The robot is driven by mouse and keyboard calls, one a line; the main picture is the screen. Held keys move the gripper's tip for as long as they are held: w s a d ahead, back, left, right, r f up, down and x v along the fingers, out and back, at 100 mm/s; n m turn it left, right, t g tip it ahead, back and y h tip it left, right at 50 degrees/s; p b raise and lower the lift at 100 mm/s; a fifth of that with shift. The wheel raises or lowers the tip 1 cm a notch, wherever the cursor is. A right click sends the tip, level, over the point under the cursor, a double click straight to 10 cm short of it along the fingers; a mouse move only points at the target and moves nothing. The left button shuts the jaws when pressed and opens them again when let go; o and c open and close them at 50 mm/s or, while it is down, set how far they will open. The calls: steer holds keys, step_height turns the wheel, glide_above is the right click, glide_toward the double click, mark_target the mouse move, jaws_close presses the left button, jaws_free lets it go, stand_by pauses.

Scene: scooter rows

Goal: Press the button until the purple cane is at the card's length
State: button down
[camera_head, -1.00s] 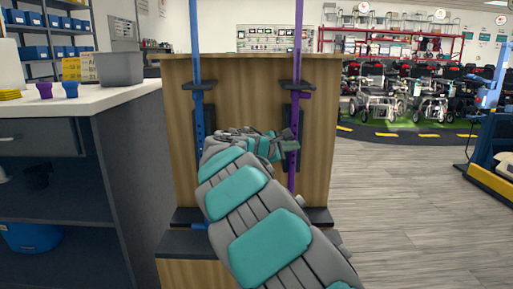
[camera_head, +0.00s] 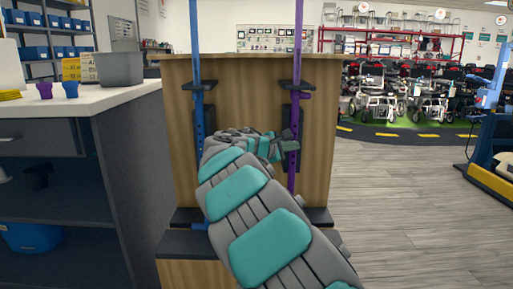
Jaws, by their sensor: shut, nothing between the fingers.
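The purple cane (camera_head: 298,50) stands upright at the right of a wooden stand (camera_head: 245,80), held in a black bracket. Its top runs out of the picture. A blue cane (camera_head: 196,60) stands upright at the left of the same stand. My gripper (camera_head: 291,146) is shut and empty at the purple cane's lower shaft, just below the bracket. It seems to be at or touching the shaft; my arm partly covers this spot. I cannot make out the button. I cannot make out the card with the length.
A white-topped counter (camera_head: 85,103) stands at the left with a grey bin (camera_head: 121,69) and a purple cup (camera_head: 45,90) and blue cup (camera_head: 71,90). Scooters (camera_head: 380,90) stand in rows at the back right.

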steer(key=shift+w+p, duration=0.35)
steer(key=shift+w, duration=0.05)
steer(key=shift+w+p, duration=0.3)
steer(key=shift+w, duration=0.05)
stand_by(0.5)
steer(key=shift+w+a+r, duration=0.15)
steer(key=shift+w+r, duration=0.05)
steer(key=shift+w, duration=0.1)
stand_by(0.7)
steer(key=shift+s, duration=0.1)
steer(key=shift+s+f, duration=0.25)
steer(key=shift+s, duration=0.6)
steer(key=s, duration=0.6)
steer(key=shift+d+b, duration=0.2)
steer(key=shift+b, duration=0.1)
stand_by(3.0)
